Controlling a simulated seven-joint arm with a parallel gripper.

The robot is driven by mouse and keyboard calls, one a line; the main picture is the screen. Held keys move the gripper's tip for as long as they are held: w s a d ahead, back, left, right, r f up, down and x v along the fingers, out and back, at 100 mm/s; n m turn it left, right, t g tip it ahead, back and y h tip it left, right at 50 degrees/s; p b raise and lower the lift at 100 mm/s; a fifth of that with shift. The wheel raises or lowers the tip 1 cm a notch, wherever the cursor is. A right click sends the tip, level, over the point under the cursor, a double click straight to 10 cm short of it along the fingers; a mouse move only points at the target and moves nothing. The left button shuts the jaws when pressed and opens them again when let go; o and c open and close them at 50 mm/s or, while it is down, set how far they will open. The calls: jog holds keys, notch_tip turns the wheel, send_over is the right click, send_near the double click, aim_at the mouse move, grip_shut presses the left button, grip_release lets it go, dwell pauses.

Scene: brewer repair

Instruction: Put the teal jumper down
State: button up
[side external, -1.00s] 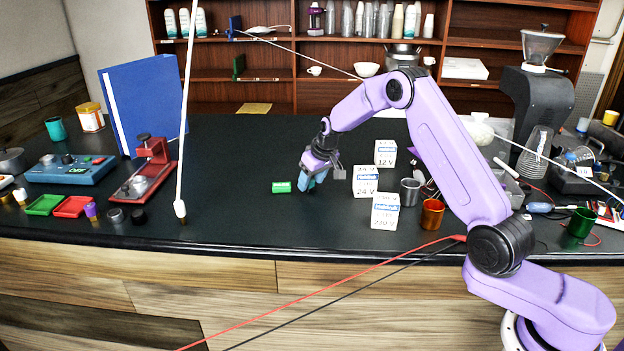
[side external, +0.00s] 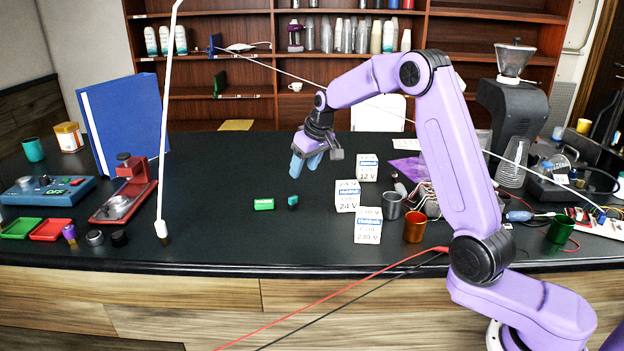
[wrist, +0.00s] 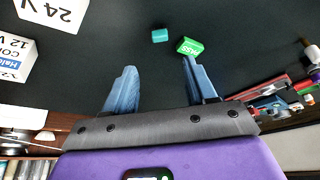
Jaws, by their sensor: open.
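The teal jumper (side external: 293,201) is a small block resting on the black counter. It sits just right of a green block marked PASS (side external: 263,204), with a small gap between them. In the wrist view the teal jumper (wrist: 159,35) lies beyond my fingertips, beside the green PASS block (wrist: 190,46). My gripper (side external: 306,172) is raised above the counter, up and slightly right of the jumper. Its two blue fingers are spread, and in the wrist view my gripper (wrist: 158,72) has nothing between them.
White voltage boxes, 12 V (side external: 367,168), 24 V (side external: 347,197) and 230 V (side external: 368,226), stand to the right. Metal cups (side external: 414,227) are beside them. A white rod (side external: 166,120) stands at left near a red press (side external: 128,190).

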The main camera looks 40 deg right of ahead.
jog(key=s+a+r+n+g+y, duration=0.15)
jog(key=s+a+n, duration=0.45)
jog(key=s+a, duration=1.1)
jog(key=s+d+f+n+g, duration=0.1)
jog(key=s+d+n, duration=0.2)
jog(key=s, duration=1.1)
jog(key=s+d+f+n+g+h, duration=0.1)
jog(key=s+d+n+g, duration=0.1)
jog(key=s, duration=1.2)
jog(key=shift+d+n, duration=0.5)
jog(key=shift+n, duration=0.3)
dwell(2.7)
